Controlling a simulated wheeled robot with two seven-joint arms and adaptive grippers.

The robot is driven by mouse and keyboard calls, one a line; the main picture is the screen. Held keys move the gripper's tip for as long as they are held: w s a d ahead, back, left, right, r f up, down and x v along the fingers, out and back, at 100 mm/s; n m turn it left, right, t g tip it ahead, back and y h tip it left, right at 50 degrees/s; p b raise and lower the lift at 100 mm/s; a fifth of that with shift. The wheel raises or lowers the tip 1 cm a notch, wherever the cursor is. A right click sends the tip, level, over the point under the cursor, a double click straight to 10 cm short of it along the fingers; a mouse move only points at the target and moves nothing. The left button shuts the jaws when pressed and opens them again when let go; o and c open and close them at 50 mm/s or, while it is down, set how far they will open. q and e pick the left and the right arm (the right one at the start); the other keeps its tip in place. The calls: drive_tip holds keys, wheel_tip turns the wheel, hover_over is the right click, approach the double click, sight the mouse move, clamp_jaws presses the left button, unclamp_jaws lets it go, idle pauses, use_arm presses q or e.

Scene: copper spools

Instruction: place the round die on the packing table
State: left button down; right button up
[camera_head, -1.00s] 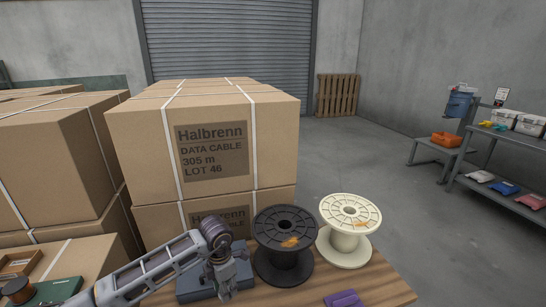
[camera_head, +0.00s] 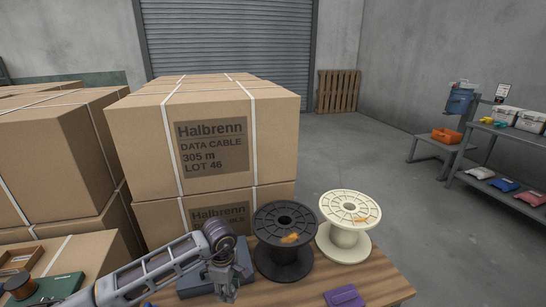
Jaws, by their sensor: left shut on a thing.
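My left gripper (camera_head: 226,286) hangs pointing down over the front of a wooden table (camera_head: 385,286), in front of a grey-blue block (camera_head: 196,287). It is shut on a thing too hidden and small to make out. I cannot pick out the round die anywhere else in view. The wooden table carries a black spool (camera_head: 284,262) and a cream spool (camera_head: 345,243), both upright, to the right of the gripper. My right gripper is not in view.
Stacked Halbrenn cartons (camera_head: 215,150) stand close behind the table. A purple object (camera_head: 344,297) lies at its front, with bare wood around it. A grey shelf (camera_head: 500,178) stands far right.

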use_arm(q)
drive_tip(key=m, duration=0.2)
drive_tip(key=s+m, duration=0.1)
drive_tip(key=m, duration=0.1)
drive_tip(key=shift+s+d+f, duration=0.1)
drive_tip(key=shift+d+f, duration=0.15)
drive_tip(key=shift+d, duration=0.1)
drive_tip(key=s+d+r+m, duration=0.2)
drive_tip(key=s+d+m, duration=0.15)
drive_tip(key=m, duration=0.75)
drive_tip(key=w+d+r+m, duration=0.1)
drive_tip(key=w+d+r, duration=0.1)
drive_tip(key=w+r, duration=0.4)
drive_tip(key=shift+w+d+r, duration=0.15)
drive_tip(key=shift+d+r, duration=0.05)
drive_tip(key=shift+r, duration=1.45)
idle(1.6)
